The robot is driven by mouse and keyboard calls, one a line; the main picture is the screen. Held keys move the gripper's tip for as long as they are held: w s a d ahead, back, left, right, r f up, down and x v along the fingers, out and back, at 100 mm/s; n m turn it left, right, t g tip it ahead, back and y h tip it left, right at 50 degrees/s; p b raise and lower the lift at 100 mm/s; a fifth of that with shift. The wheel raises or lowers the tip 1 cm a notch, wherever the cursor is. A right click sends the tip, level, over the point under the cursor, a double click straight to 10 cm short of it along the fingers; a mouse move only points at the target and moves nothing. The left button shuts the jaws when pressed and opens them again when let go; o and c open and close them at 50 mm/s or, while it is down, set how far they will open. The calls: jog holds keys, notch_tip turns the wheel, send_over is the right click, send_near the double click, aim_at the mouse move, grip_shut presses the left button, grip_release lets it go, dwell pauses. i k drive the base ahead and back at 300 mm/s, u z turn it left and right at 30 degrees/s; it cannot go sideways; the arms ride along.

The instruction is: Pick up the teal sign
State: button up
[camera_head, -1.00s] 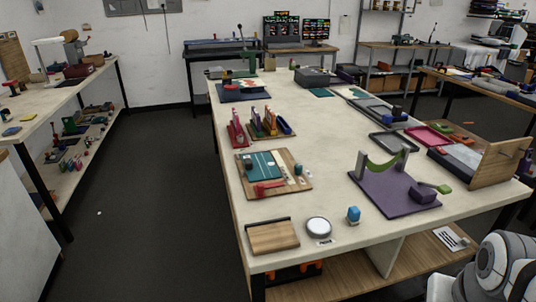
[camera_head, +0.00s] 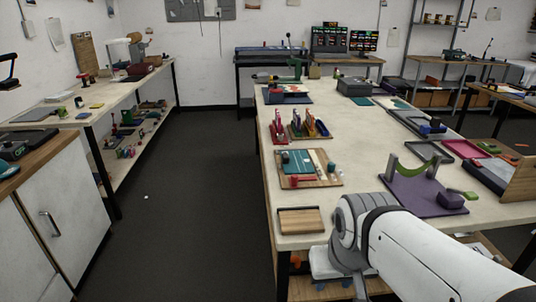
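No thing is plainly readable as a teal sign. A flat teal panel (camera_head: 297,162) lies on a wooden board (camera_head: 324,182) on the long central table, beside a red clamp-like part (camera_head: 301,180). Flat teal sheets also show farther back, one near the dark box (camera_head: 362,102) and one to its right (camera_head: 398,103).
The long table (camera_head: 363,138) carries a purple board (camera_head: 424,196) with a green arch, a wooden tray (camera_head: 300,221), colored racks (camera_head: 306,128) and grey trays. A white cabinet (camera_head: 62,225) and a side bench (camera_head: 97,105) stand left. The dark floor aisle (camera_head: 210,200) between is clear.

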aim_at(293, 162)
jog(key=z, duration=0.05)
jog(key=i, duration=1)
jog(key=u, duration=0.05)
